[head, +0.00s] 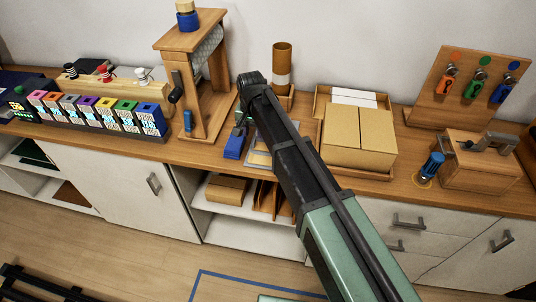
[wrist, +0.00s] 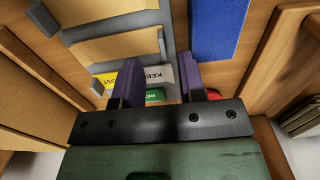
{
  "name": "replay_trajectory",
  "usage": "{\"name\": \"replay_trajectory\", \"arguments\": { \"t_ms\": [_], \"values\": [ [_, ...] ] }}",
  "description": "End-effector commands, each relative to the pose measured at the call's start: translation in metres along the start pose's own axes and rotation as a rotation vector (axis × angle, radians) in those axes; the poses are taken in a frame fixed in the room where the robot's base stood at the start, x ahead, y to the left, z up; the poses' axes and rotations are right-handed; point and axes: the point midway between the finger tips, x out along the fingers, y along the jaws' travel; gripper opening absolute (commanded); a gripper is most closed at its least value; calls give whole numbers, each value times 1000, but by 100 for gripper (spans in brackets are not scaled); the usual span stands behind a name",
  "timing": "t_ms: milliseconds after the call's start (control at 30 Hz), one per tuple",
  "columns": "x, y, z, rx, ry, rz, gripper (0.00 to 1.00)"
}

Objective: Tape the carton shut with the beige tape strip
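The carton (head: 358,135) is a tan box on a wooden base on the counter, right of my arm in the head view. Its top flaps lie flat with a seam between them. My gripper (wrist: 160,82) shows in the wrist view with its two purple fingers apart and nothing clearly held between them. Beyond the fingers is a grey frame (wrist: 78,33) with tan panels (wrist: 110,48) and small labelled pieces in yellow, white and green. I cannot tell which piece, if any, is the beige tape strip. In the head view my arm hides the fingertips.
A blue block (head: 235,142) lies left of my arm; a blue surface (wrist: 217,28) shows in the wrist view. A wooden stand (head: 190,42) rises at the left. A tool board (head: 470,88) and wooden box (head: 482,162) stand at the right. Wooden walls flank the gripper closely.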

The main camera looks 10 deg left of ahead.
Motion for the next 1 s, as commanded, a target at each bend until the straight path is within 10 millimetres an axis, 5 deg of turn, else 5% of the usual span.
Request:
{"name": "replay_trajectory", "arguments": {
  "t_ms": [133,367,600,867,1000],
  "values": [
    [8,0,0,0,0,0,37],
    [52,-2,-1,0,0,0,37],
    [50,-2,-1,0,0,0,37],
    [50,-2,-1,0,0,0,0],
    [50,-2,-1,-1,0,0,0]
  ]
}}
